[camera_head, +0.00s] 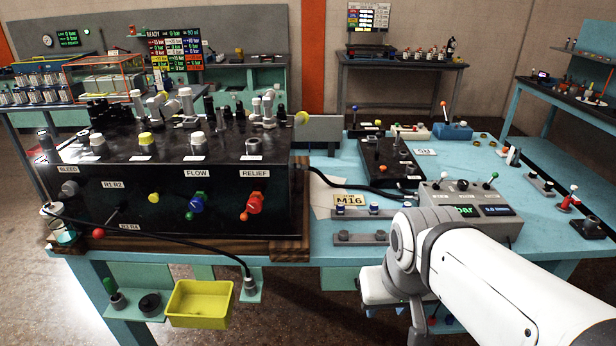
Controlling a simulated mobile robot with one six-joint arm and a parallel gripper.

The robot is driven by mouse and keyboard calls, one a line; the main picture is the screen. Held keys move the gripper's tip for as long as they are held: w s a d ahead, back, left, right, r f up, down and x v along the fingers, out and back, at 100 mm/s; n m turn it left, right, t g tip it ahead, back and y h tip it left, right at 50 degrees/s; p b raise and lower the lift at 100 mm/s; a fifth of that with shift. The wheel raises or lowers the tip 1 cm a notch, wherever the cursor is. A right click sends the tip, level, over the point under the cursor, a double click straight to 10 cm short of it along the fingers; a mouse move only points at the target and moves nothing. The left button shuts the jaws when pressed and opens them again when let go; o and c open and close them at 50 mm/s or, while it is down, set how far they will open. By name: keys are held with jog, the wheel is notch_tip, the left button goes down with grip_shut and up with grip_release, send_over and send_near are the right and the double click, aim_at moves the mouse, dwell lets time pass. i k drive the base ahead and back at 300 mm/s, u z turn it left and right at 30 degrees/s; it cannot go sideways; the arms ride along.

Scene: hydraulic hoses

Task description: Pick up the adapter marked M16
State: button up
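A pale yellow card marked M16 (349,199) is on the blue workbench, right of the black hydraulic block. Just in front of it is a grey rail (360,213) with two small fittings, a left one (346,207) and a right one (374,207), each with blue on it. The card is nearest the left fitting. I cannot tell which fitting is the adapter meant by the card. A second rail (360,239) with darker fittings lies nearer the front edge.
The black block (170,150) with coloured knobs fills the left of the bench. A black hose (345,184) runs from it to behind the rails. A grey gauge box (470,208) stands right of the rails. A yellow bin (200,303) hangs below the front edge.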

aim_at(340, 210)
jog(key=u, duration=0.15)
jog(key=i, duration=1.2)
jog(key=z, duration=0.3)
